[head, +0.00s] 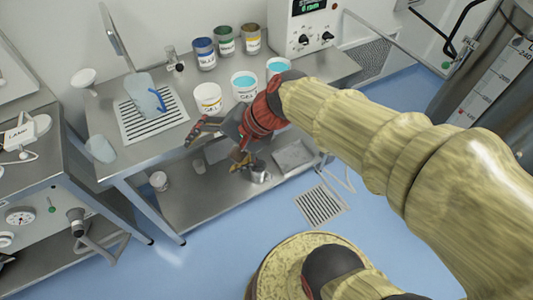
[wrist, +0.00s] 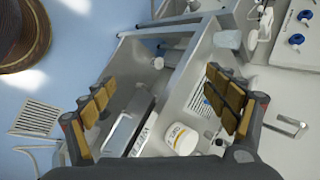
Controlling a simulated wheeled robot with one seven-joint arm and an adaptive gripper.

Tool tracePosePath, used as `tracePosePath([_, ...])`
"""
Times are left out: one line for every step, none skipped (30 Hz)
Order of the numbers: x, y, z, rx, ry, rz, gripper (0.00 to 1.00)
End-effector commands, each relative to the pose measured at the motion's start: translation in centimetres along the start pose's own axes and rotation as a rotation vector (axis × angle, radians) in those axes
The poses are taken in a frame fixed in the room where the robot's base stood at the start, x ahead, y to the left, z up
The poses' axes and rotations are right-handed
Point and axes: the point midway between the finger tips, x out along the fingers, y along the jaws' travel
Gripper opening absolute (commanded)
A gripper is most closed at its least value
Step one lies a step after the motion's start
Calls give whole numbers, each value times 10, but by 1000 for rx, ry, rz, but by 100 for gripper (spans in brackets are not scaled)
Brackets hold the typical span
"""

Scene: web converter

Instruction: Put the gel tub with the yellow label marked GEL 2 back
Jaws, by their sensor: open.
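A white gel tub with a yellow label (head: 208,99) stands upright on the steel bench, near the front edge, in the head view. It also shows in the wrist view (wrist: 183,139), low and right of centre; its number is too small to read surely. Two more tubs stand behind it to the right: one with blue-topped gel (head: 244,83), and another (head: 277,68) partly hidden by my arm. My gripper (head: 215,148) is open and empty in front of the bench edge, apart from the tubs. Its spread fingers (wrist: 157,85) show in the wrist view.
Several coloured jars (head: 224,40) and a control box (head: 303,25) stand behind. A lower shelf (head: 205,203) holds a metal tray (head: 293,157). Blue floor lies in front.

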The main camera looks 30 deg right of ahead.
Motion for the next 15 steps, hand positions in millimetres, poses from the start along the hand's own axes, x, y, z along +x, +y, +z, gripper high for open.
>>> tracePosePath([-14, 11, 10, -147, 31, 53, 87])
tracePosePath([-22, 18, 13, -232, 50, 89, 87])
tracePosePath([-32, 29, 16, -341, 76, 137, 87])
tracePosePath([-40, 36, 17, -418, 95, 173, 87])
tracePosePath([-48, 43, 17, -492, 115, 207, 87])
tracePosePath([-58, 51, 16, -580, 140, 252, 87])
tracePosePath([-66, 56, 15, -641, 158, 283, 87])
tracePosePath([-72, 62, 13, -695, 175, 313, 87])
tracePosePath([-81, 67, 10, -759, 197, 347, 87])
tracePosePath([-86, 70, 9, -798, 210, 370, 87])
tracePosePath([-91, 73, 7, -833, 222, 390, 87])
tracePosePath([-96, 76, 5, -871, 235, 413, 87])
tracePosePath([-100, 77, 4, -892, 244, 426, 87])
tracePosePath([-103, 78, 3, -908, 250, 437, 87])
tracePosePath([-105, 80, 2, -923, 255, 447, 87])
